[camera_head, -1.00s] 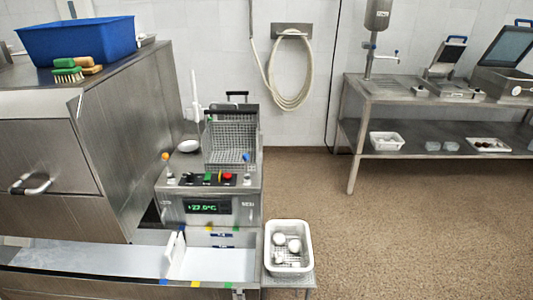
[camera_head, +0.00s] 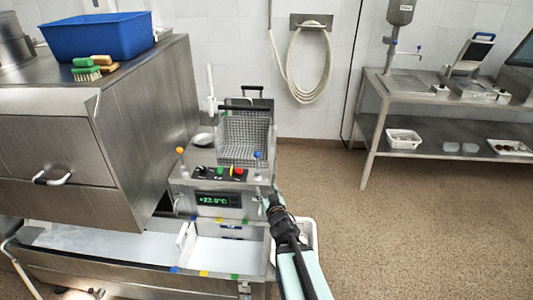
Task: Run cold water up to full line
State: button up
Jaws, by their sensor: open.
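A blue-topped knob (camera_head: 257,155) stands at the right of the steel unit, beside the wire basket (camera_head: 243,138). An orange-topped knob (camera_head: 180,150) stands at its left. Below the control buttons, a green display (camera_head: 217,199) reads about +22 °C. A pale open basin (camera_head: 228,254) lies in front, with coloured marks along its front rim and blue marks on its back wall; its water level is hard to tell. My gripper (camera_head: 273,197) is open at the unit's right front corner, below and right of the blue knob, apart from it. Its fingers are small in view.
My arm covers most of a white perforated basket (camera_head: 313,235) at right. A large steel machine (camera_head: 150,110) with a blue tub (camera_head: 97,37) stands left. A steel table (camera_head: 450,104) stands back right; the floor between is free.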

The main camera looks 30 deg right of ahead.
aim_at(258, 157)
notch_tip(258, 157, up, 5)
jog(key=d+t, duration=0.1)
jog(key=t, duration=0.1)
jog(key=shift+n+y, duration=0.4)
jog(key=w+d+p, duration=0.1)
jog(key=w, duration=0.4)
jog(key=w+d+p, duration=0.1)
jog(key=w, duration=0.5)
jog(key=w+d+p, duration=0.1)
jog(key=w, duration=0.5)
jog(key=shift+d+f, duration=0.1)
jog(key=shift+f, duration=0.1)
grip_shut()
